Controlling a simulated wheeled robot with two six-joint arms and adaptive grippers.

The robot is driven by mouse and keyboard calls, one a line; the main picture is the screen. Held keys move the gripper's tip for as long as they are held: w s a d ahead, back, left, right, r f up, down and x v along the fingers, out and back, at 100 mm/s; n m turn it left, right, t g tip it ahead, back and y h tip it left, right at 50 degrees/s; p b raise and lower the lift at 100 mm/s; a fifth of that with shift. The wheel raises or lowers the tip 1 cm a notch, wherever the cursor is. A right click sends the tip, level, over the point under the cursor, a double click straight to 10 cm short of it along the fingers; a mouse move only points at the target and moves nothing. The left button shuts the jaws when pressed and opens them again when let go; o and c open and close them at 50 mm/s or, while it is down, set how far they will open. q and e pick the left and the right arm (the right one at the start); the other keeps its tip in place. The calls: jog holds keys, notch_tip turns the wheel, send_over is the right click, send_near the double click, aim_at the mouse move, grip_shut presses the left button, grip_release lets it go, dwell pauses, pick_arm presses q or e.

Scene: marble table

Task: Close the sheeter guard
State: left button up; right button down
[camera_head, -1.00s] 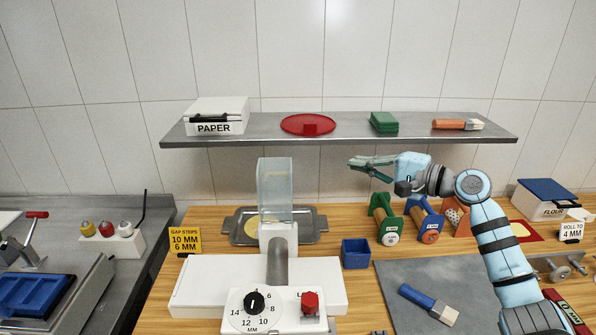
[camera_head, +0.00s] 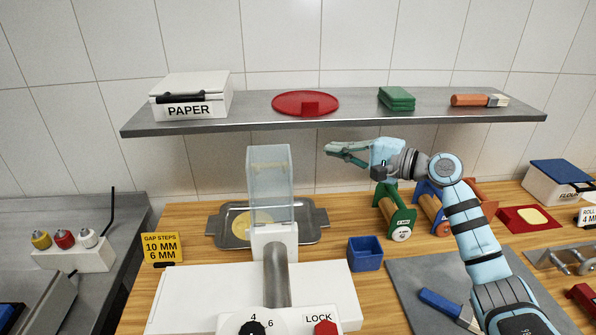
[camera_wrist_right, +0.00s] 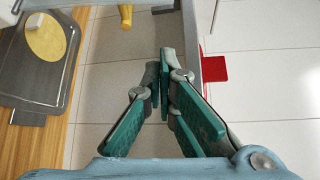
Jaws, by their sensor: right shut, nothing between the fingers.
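The sheeter (camera_head: 250,295) is a white machine at the front centre, with a grey roller, a dial and a red LOCK knob. Its guard (camera_head: 270,183) is a clear box-like cover standing upright, raised above the roller. My right gripper (camera_head: 332,149) is to the right of the guard's top, apart from it, below the shelf front. Its green fingers point left and are shut and empty. They also show in the right wrist view (camera_wrist_right: 165,62). I cannot make out the guard clearly in the wrist view. My left gripper is not in view.
A shelf (camera_head: 350,118) with a paper box (camera_head: 190,98), a red lid and green blocks hangs just above my gripper. A metal tray (camera_head: 312,225) with dough lies behind the guard. A blue bin (camera_head: 366,254) and green and blue rollers (camera_head: 393,212) stand right of the sheeter.

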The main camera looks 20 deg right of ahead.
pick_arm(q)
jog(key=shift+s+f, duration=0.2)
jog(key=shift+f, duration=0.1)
pick_arm(e)
jog(key=w+a+f, duration=0.3)
jog(key=a+f, duration=0.1)
jog(key=a, duration=0.3)
jog(key=shift+w, duration=0.35)
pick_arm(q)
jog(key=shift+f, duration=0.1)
pick_arm(e)
jog(key=shift+w+a, duration=0.1)
jog(key=shift+a, duration=0.05)
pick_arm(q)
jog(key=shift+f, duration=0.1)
